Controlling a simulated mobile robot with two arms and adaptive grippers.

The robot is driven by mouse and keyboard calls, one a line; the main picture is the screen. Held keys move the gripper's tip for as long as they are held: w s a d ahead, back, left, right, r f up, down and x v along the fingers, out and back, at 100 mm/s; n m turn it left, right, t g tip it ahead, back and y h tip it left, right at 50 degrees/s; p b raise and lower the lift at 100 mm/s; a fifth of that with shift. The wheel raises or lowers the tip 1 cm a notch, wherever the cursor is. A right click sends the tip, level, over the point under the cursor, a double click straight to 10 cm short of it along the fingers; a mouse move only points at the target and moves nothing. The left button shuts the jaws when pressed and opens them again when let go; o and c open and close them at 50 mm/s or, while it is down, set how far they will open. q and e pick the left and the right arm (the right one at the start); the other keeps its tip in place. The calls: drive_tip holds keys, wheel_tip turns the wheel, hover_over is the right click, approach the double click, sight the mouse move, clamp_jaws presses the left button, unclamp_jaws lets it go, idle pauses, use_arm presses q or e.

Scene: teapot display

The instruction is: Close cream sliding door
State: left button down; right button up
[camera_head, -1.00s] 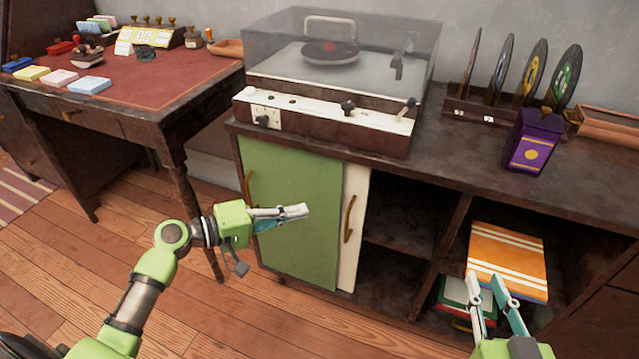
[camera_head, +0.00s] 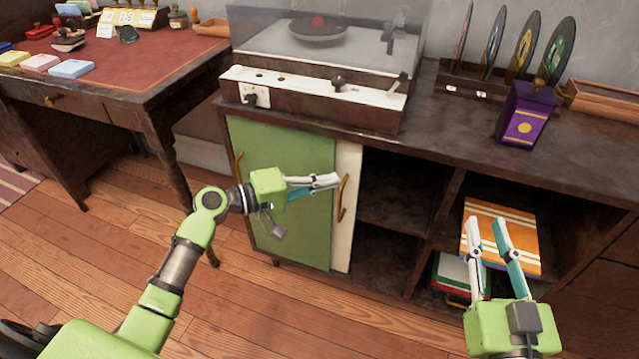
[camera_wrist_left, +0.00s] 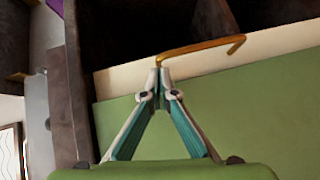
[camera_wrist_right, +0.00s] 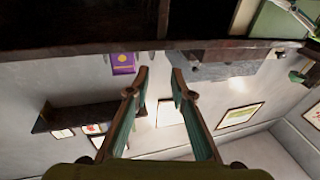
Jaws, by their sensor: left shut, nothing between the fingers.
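The cream sliding door (camera_head: 345,238) shows as a narrow strip at the right edge of the green door (camera_head: 300,200), which overlaps the rest of it. Its brass handle (camera_head: 342,198) stands upright on the strip. In the left wrist view the cream door (camera_wrist_left: 120,80) and its handle (camera_wrist_left: 205,48) lie just past my fingertips. My left gripper (camera_head: 338,182) is shut and empty, its tips beside the handle's left side; contact cannot be told. My right gripper (camera_head: 488,222) is open and empty in front of the orange striped book (camera_head: 520,240).
The cabinet's middle compartment (camera_head: 395,190) is open and empty. A record player (camera_head: 310,100) stands on top. A purple box (camera_head: 525,113) and a rack of records (camera_head: 490,95) stand to the right. A desk (camera_head: 120,80) is at the left.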

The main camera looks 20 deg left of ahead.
use_arm(q)
drive_tip(key=shift+d, duration=0.1)
